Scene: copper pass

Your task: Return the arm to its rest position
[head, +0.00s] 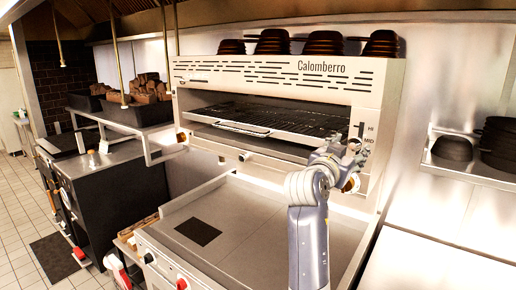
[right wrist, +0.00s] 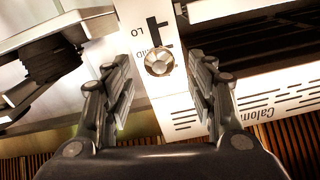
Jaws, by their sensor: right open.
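My right gripper (head: 350,158) is at the right end of the front of the Calomberro grill (head: 280,75), by the height scale marked HI and MID. In the right wrist view my right gripper (right wrist: 160,90) is open. Its two fingers are spread, with nothing held between them. A round metal knob (right wrist: 159,62) on the scale's slot shows in the gap between the fingers, beside the MID mark. I cannot tell how far the fingers are from the panel. My left gripper is not in view.
A griddle with a flat top (head: 260,215) lies below the grill. Stacked dark bowls (head: 322,42) stand on the grill. A wall shelf (head: 465,173) with dark bowls is to the right. A side counter (head: 115,155) stands at left. The tiled floor (head: 20,215) is open at far left.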

